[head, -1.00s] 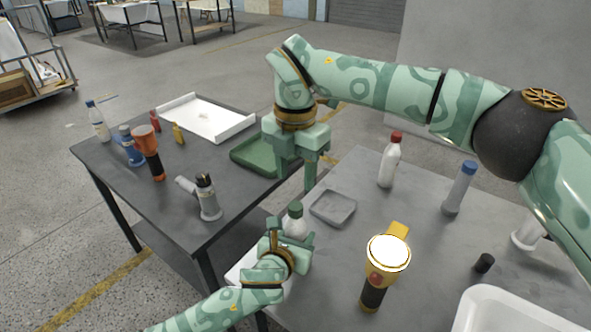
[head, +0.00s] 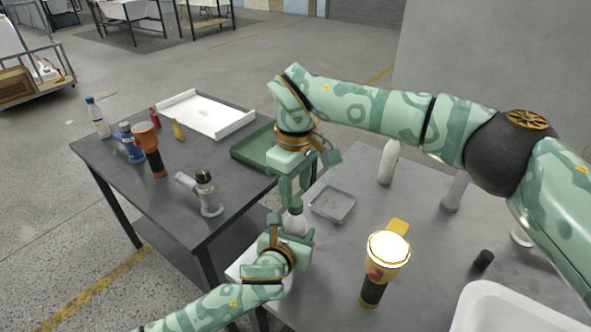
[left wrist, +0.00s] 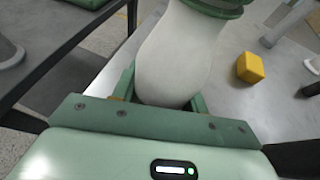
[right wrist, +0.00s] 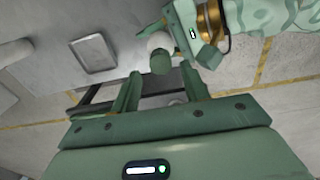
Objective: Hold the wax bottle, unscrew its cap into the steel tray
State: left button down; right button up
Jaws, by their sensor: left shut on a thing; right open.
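The white wax bottle (head: 295,225) stands upright near the table's left edge, its green cap (head: 296,206) still on it. My left gripper (head: 284,242) is shut around the bottle's body. The left wrist view shows the white body (left wrist: 180,55) between the fingers and green ribs (left wrist: 218,6) at the top. My right gripper (head: 292,190) is open just above the cap, fingers pointing down. In the right wrist view the cap (right wrist: 160,61) lies ahead between the open fingers, apart from them. The shallow grey steel tray (head: 333,204) is right of the bottle; it looks empty.
A yellow-and-black flashlight (head: 380,265) stands nearer, with a black cap (head: 484,260) and white bin (head: 510,315) to its right. A white bottle (head: 389,165) and a grey one (head: 455,190) stand behind, tops hidden by my right arm. The left table (head: 150,200) holds several items.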

aim_at(296, 202)
jog(key=shift+f, duration=1.65)
